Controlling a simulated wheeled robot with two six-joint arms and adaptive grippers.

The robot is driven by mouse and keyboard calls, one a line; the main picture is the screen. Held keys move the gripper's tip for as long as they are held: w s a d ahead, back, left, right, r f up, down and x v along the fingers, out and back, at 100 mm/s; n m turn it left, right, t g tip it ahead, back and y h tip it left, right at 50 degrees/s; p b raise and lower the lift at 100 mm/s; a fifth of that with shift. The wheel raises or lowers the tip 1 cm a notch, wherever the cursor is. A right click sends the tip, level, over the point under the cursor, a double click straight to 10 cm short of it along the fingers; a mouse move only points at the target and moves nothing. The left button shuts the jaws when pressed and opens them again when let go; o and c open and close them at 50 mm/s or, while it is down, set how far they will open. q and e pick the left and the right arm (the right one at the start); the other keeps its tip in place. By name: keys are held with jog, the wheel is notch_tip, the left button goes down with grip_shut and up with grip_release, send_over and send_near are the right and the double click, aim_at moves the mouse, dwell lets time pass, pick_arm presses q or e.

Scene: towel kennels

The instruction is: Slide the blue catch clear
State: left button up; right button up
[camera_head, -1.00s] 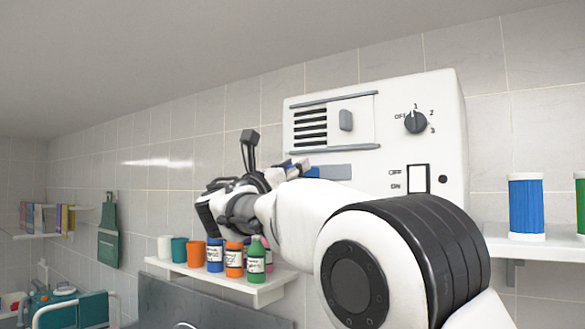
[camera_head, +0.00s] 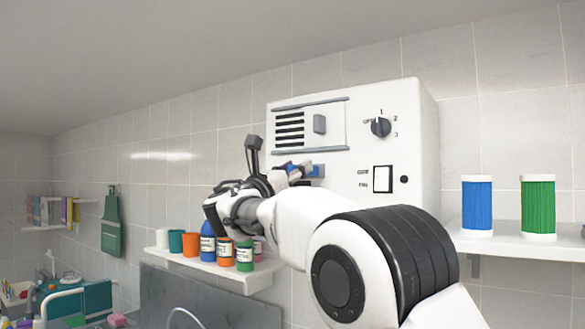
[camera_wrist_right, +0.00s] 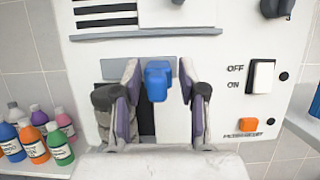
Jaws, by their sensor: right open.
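The blue catch (camera_wrist_right: 157,82) sits on a grey strip (camera_wrist_right: 112,74) on the front of the white wall unit (camera_head: 355,95). My right gripper (camera_wrist_right: 159,74) is open, its fingers to either side of the catch. The left finger is close against the catch, and I cannot tell if they touch. A gap shows between the catch and the right finger. In the head view the blue catch (camera_head: 304,170) shows just past my gripper, which hides part of the strip. My left gripper is out of view.
A dial (camera_head: 381,127), a white switch (camera_head: 383,179) and an orange button (camera_wrist_right: 228,123) are on the unit's front. A shelf with several bottles (camera_head: 207,247) is below left. A shelf at right holds blue (camera_head: 477,205) and green (camera_head: 538,207) rolls.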

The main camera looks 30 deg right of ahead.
jog(key=shift+s+d, duration=0.1)
jog(key=shift+d, duration=0.05)
jog(key=shift+a+r, duration=0.1)
jog(key=shift+a, duration=0.1)
jog(key=shift+a, duration=0.15)
jog(key=v, duration=1.1)
jog(key=shift+a+f, duration=0.2)
jog(key=shift+f, duration=0.1)
jog(key=shift+s, duration=0.1)
jog(key=shift+a, duration=0.1)
